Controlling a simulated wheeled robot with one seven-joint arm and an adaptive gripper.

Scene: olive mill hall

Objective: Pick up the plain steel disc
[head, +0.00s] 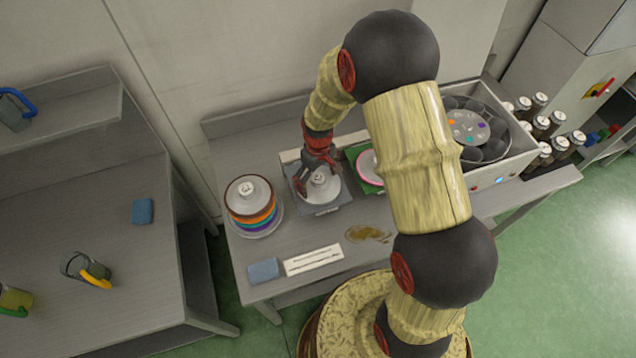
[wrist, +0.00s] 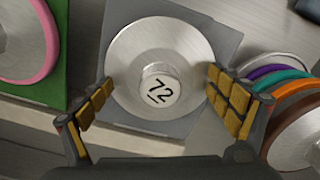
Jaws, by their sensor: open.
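The plain steel disc (head: 323,188) lies on a grey square pad (head: 330,209) on the bench. My gripper (head: 314,176) is above the disc in the head view. In the wrist view my gripper (wrist: 160,80) is open, with one padded finger on each side of the knob and clear gaps between. Whether the fingertips touch the disc's surface cannot be told.
A stack of discs with coloured rims (head: 251,205) stands left of the pad. A pink-rimmed disc (head: 371,167) lies on a green pad to the right. A machine with dark cups (head: 489,165), a blue sponge (head: 263,271), a white card (head: 313,260) and a brown spill (head: 368,234) are on the bench.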

